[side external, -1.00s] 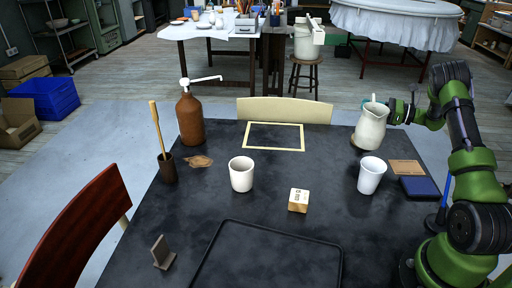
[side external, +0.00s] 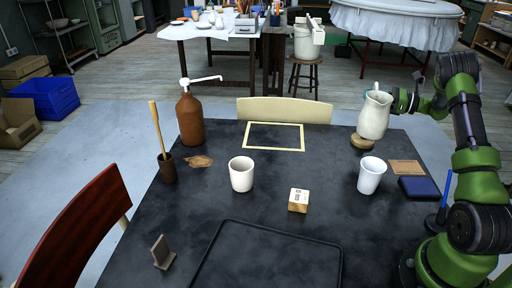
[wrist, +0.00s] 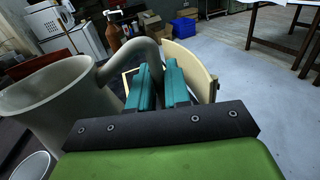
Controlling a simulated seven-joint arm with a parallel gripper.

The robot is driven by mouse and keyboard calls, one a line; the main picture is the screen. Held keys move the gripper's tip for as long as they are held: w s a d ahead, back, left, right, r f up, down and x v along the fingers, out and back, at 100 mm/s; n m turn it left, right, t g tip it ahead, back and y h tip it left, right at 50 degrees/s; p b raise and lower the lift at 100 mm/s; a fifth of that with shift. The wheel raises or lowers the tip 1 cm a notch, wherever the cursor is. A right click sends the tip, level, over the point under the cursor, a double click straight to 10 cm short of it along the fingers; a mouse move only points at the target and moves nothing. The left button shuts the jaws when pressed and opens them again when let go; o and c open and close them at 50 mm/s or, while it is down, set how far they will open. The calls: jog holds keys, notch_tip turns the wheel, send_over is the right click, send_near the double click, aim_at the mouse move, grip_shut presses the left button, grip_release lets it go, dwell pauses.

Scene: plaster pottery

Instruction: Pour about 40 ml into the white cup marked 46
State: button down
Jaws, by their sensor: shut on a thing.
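A cream pitcher (side external: 373,116) is in the air just above a round wooden coaster (side external: 362,142) at the table's right back. It is close to upright, and its contents are hidden. My gripper (side external: 398,100) is shut on the pitcher's handle from the right. In the wrist view the teal fingers (wrist: 159,75) close around the handle (wrist: 150,48), with the pitcher's body (wrist: 65,100) to the left. One white cup (side external: 371,177) stands in front of the pitcher. Another off-white cup (side external: 241,175) stands mid-table. I cannot read a 46 on either cup.
A small marked wooden block (side external: 298,200) lies between the cups. A black tray (side external: 225,224) is at the front. A brown pump bottle (side external: 190,118), a brush holder (side external: 167,168) and a small stand (side external: 162,252) are at left. A dark blue box (side external: 419,187) lies at right.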

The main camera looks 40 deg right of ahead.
jog(key=shift+r, duration=0.65)
jog(key=w+a+f+n+g+y, duration=0.2)
jog(key=w+a+n+g+y, duration=0.25)
jog(key=w+a, duration=1.35)
jog(key=w+a+r+n+g+y, duration=0.1)
jog(key=w+a, duration=0.4)
jog(key=a, duration=0.5)
jog(key=w+a+r+n+g+y, duration=0.15)
jog(key=w+a, duration=0.35)
jog(key=a, duration=0.5)
notch_tip(320, 180, down, 10)
jog(key=m, duration=0.1)
jog(key=shift+w+t, duration=0.2)
jog(key=shift+t, duration=0.2)
jog(key=shift+r, duration=0.1)
